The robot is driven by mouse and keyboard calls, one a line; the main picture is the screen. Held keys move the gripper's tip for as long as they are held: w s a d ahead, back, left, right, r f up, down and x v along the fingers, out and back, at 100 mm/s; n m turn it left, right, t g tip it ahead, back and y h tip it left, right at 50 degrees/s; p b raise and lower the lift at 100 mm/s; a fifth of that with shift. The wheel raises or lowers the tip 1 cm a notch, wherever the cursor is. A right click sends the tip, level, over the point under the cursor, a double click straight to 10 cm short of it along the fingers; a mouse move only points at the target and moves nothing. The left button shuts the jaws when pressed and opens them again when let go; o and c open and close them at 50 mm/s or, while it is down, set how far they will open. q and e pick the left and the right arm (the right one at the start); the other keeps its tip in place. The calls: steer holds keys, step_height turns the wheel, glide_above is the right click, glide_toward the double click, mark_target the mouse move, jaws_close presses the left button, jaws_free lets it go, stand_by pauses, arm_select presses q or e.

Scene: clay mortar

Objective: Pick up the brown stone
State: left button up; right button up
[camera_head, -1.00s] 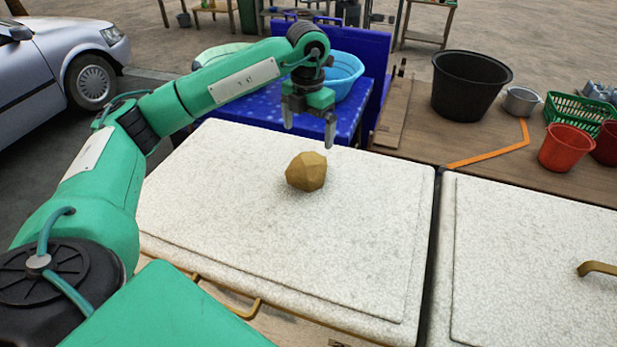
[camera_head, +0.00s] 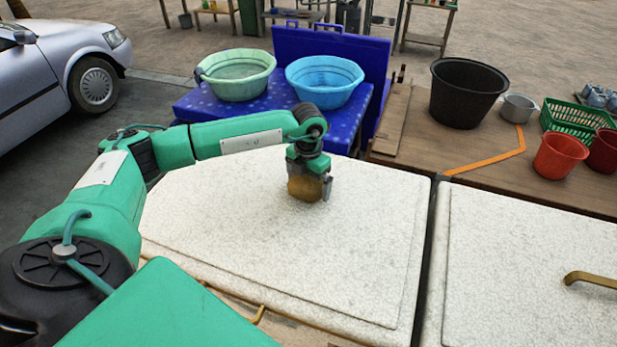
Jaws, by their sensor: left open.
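The brown stone (camera_head: 305,188) sits on the white speckled lid (camera_head: 240,250) in the head view. My left gripper (camera_head: 308,186) has come down over the stone from above, with its fingers at the stone's sides. The gripper is open; I cannot tell whether the fingers touch the stone. The upper part of the stone is hidden by the gripper. My right gripper is not in view.
A green basin (camera_head: 236,88) and a blue basin (camera_head: 325,97) stand on a blue table behind. A black tub (camera_head: 466,92), a red bucket (camera_head: 558,156) and a green basket (camera_head: 577,117) stand on a wooden table at the right. The lid around the stone is clear.

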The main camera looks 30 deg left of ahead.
arm_select(q)
steer(key=shift+f, duration=0.35)
steer(key=c, duration=1.8)
steer(key=shift+w+r, duration=0.1)
steer(key=shift+r, duration=0.05)
steer(key=shift+c, duration=0.2)
steer(key=shift+r, duration=0.1)
steer(key=shift+c, duration=0.2)
